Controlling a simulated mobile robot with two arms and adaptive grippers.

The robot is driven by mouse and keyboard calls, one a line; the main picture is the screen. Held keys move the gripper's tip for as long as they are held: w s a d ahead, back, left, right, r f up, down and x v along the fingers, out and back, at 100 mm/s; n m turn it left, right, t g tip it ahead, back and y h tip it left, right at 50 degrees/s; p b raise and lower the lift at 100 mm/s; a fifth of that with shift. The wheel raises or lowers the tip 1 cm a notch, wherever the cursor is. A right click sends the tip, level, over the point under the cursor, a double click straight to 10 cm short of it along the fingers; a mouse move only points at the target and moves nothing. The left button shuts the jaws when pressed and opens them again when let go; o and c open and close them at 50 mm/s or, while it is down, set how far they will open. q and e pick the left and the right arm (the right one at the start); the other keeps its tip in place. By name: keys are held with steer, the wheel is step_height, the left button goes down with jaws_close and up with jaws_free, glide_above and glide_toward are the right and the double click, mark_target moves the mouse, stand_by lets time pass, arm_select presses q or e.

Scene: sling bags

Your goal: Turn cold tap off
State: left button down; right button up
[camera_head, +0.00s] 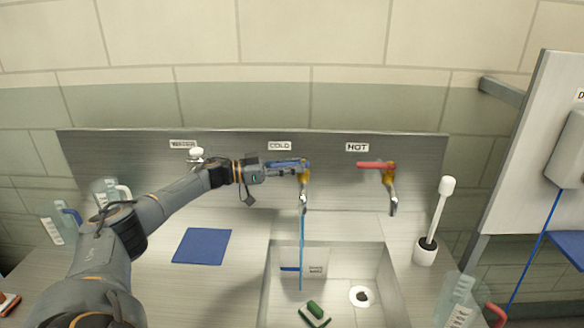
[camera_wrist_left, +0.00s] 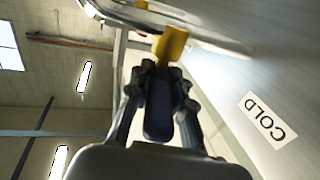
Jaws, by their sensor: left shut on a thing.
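The cold tap (camera_head: 304,198) is mounted on the steel backsplash below the COLD label (camera_head: 279,146), which also shows in the left wrist view (camera_wrist_left: 265,120). Its blue lever handle (camera_head: 289,163) points left, and a thin stream of water (camera_head: 301,250) falls from its spout into the sink. My left gripper (camera_head: 290,168) is shut on the blue handle. In the left wrist view the blue handle (camera_wrist_left: 158,108) lies between the fingers, with the yellow tap part (camera_wrist_left: 170,45) just beyond. The right gripper is not in view.
The hot tap (camera_head: 391,188) with a red handle (camera_head: 376,165) stands to the right. The sink (camera_head: 375,260) holds a green sponge (camera_head: 315,310). A blue cloth (camera_head: 202,246) lies left of the sink. A white brush (camera_head: 438,212) stands in a holder (camera_head: 425,252) on the right.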

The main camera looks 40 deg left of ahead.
mark_target(293, 163)
arm_select(q)
steer(key=c, duration=1.2)
jaws_free()
steer(key=shift+w+f, duration=0.1)
steer(key=shift+f, duration=0.05)
steer(key=shift+o, duration=0.2)
step_height(293, 163, up, 10)
